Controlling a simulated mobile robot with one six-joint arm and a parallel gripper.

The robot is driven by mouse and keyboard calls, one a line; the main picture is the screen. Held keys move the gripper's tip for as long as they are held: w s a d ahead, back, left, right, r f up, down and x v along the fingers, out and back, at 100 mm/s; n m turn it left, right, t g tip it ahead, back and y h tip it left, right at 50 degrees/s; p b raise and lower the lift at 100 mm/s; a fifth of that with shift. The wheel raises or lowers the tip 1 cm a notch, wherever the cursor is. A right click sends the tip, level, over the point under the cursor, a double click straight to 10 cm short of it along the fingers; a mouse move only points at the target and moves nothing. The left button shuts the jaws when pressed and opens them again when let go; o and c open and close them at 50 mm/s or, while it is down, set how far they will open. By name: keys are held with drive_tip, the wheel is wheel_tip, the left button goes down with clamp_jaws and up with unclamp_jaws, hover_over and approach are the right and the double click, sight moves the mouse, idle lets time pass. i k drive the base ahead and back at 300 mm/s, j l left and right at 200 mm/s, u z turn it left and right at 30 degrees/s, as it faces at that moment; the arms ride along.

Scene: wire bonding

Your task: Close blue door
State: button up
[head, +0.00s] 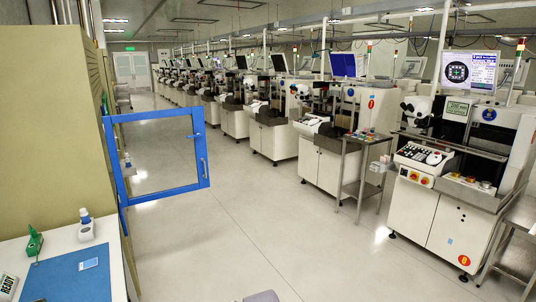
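The blue door (197,150) is a low frame around a clear pane, at the left of the head view. It stands open, swung out from the end of the tan wall into the aisle. Its left post (112,165) is beside the wall. My gripper is not in view. A small grey rounded piece shows at the bottom edge, and I cannot tell which part it is.
The tan wall (50,130) and a white table (112,265) with a blue mat (65,280) fill the left. A long row of bonding machines (460,160) and a metal cart (360,165) line the right. The pale floor (240,225) between is clear.

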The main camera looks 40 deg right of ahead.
sight(197, 112)
drive_tip(key=z, duration=0.6)
drive_tip(key=i+l, duration=0.1)
drive_tip(key=i, duration=0.5)
drive_tip(key=i+l, duration=0.1)
drive_tip(key=i, duration=0.5)
drive_tip(key=i+l, duration=0.15)
drive_tip(key=i, duration=0.45)
drive_tip(key=i+l, duration=0.1)
drive_tip(key=i, duration=0.55)
drive_tip(key=i+l+u, duration=0.1)
drive_tip(key=i, duration=0.5)
